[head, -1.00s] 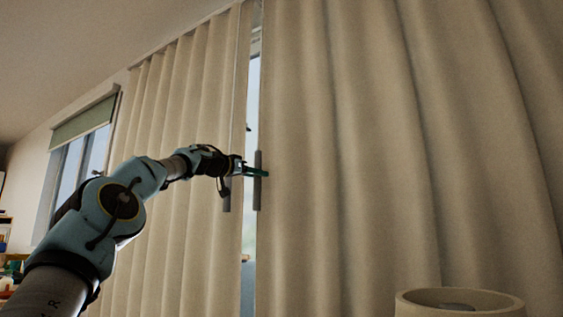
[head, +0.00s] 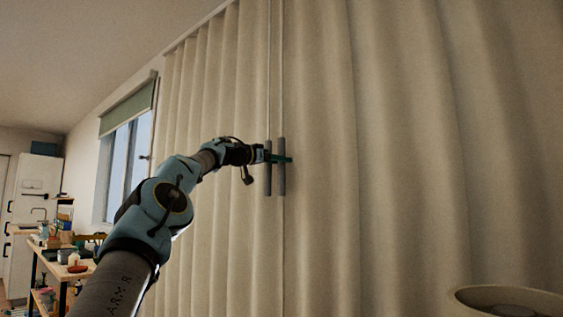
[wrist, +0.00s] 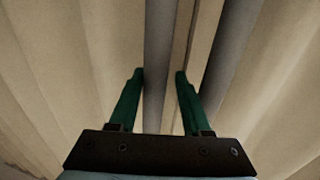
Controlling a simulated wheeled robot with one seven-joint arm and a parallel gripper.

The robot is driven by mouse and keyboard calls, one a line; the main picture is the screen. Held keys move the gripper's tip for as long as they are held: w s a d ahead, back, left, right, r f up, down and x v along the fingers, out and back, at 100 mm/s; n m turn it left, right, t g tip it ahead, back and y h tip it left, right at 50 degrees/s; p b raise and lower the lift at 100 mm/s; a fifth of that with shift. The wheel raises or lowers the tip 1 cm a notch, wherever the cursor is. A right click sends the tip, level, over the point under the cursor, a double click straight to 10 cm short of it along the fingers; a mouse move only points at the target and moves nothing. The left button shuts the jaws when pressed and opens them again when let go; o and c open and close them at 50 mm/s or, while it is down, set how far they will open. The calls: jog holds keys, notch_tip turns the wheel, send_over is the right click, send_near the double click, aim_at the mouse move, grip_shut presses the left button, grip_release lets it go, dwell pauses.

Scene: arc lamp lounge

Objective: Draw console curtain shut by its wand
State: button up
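Two grey wands hang close side by side at the meeting edges of the beige curtains in the head view. The left wand (head: 268,182) is on the left curtain (head: 205,230); the right wand (head: 282,183) is on the right curtain (head: 400,150). My gripper (head: 286,160) reaches across to the right wand. The other wand (wrist: 232,45) is outside the fingers. No window shows between the curtains in the head view.
A round pale lampshade (head: 510,300) stands at the lower right. A smaller window (head: 125,165) with a green blind (head: 127,105) is on the left wall. A cluttered wooden table (head: 45,260) and white cabinets are farther left.

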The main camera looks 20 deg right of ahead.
jog(key=shift+o, duration=1.2)
jog(key=shift+s, duration=0.1)
jog(key=b+v, duration=0.6)
jog(key=v, duration=0.4)
jog(key=shift+a+b, duration=0.35)
jog(key=shift+a+f, duration=0.1)
